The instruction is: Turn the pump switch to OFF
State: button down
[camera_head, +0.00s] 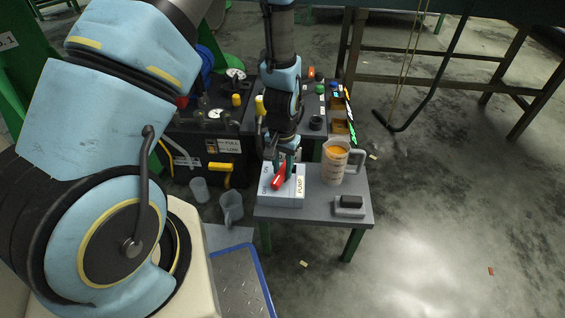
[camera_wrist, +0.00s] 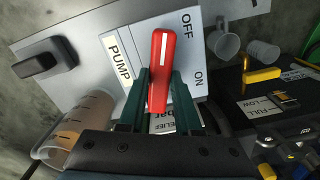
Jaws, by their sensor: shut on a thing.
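The pump switch is a red handle (camera_wrist: 160,66) with a white line near its upper end. It is mounted on a white box (camera_head: 291,200) labelled PUMP on a small grey table. In the wrist view the handle runs nearly upright, its white-lined end left of the OFF label (camera_wrist: 186,26); the ON label (camera_wrist: 198,79) is lower right. My gripper (camera_wrist: 162,100) has its dark green fingers either side of the handle's lower part and is shut on it. In the head view my gripper (camera_head: 282,168) is at the red handle (camera_head: 279,177). The handle's pivot is hidden.
A clear jug with orange contents (camera_head: 336,163) stands right of the box on the grey table (camera_head: 328,211). A small black-topped block (camera_head: 350,203) sits near the front right corner. A dark panel with gauges and a yellow handle (camera_head: 220,168) stands behind left. Two cups are at left.

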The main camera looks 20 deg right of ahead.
aim_at(282, 170)
jog(key=shift+n+p, duration=1)
jog(key=shift+n, duration=0.9)
jog(key=c, duration=0.6)
grip_release()
notch_tip(282, 170, up, 11)
jog(key=p, duration=0.2)
jog(key=shift+f, duration=0.1)
